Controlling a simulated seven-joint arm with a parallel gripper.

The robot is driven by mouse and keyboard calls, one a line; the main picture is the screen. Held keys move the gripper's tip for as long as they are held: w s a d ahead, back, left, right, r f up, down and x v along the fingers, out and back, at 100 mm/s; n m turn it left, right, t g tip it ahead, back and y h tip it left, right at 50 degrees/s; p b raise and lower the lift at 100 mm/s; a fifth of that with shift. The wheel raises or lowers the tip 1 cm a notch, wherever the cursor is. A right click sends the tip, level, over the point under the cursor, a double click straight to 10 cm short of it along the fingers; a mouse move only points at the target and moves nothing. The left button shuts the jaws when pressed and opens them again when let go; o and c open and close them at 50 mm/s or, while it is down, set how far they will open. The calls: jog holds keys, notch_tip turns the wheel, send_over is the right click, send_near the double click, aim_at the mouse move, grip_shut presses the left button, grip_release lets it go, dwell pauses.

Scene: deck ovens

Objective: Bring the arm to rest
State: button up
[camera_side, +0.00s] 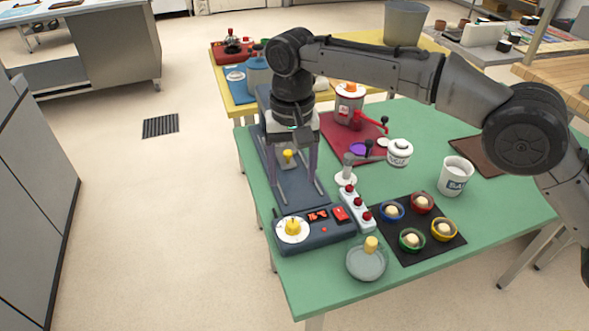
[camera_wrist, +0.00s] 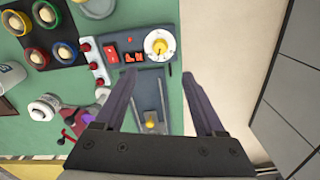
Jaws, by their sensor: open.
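My gripper (camera_side: 294,165) hangs from the arm over the left end of the green table (camera_side: 425,123), its fingers pointing down. In the wrist view my gripper (camera_wrist: 162,84) shows two dark purple fingers spread wide apart with nothing between them. Below it is a dark blue slide-like base (camera_side: 300,192) with rails and a yellow knob (camera_side: 288,157). The same yellow knob shows between the fingers in the wrist view (camera_wrist: 152,123). A control panel (camera_side: 318,231) with a white dial, yellow knob and red displays sits at the near end of this base.
A black mat (camera_side: 428,252) holds several coloured rings with pale dough-like pieces. A grey dish (camera_side: 367,264), a strip with red buttons (camera_side: 357,209), a white mug (camera_side: 455,176) and a white jar (camera_side: 400,152) stand nearby. Open floor lies left of the table.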

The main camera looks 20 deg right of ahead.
jog(key=d+r+m+t+y, duration=0.1)
jog(key=d+r+m+t, duration=0.1)
jog(key=d+r, duration=1.15)
jog(key=s+d+r+t, duration=0.2)
jog(key=s+d+r, duration=0.65)
jog(key=d, duration=0.25)
jog(key=s+d+f+t, duration=0.15)
jog(key=s+d, duration=0.25)
jog(key=s, duration=0.4)
jog(key=s+d+f, duration=0.3)
jog(key=s+d, duration=0.2)
jog(key=s, duration=0.3)
jog(key=s+d+f+n+h, duration=0.1)
jog(key=s+f+n, duration=0.3)
jog(key=f, duration=0.7)
jog(key=shift+s+f+n, duration=0.15)
jog(key=shift+s+n, duration=0.15)
jog(key=shift+s, duration=0.9)
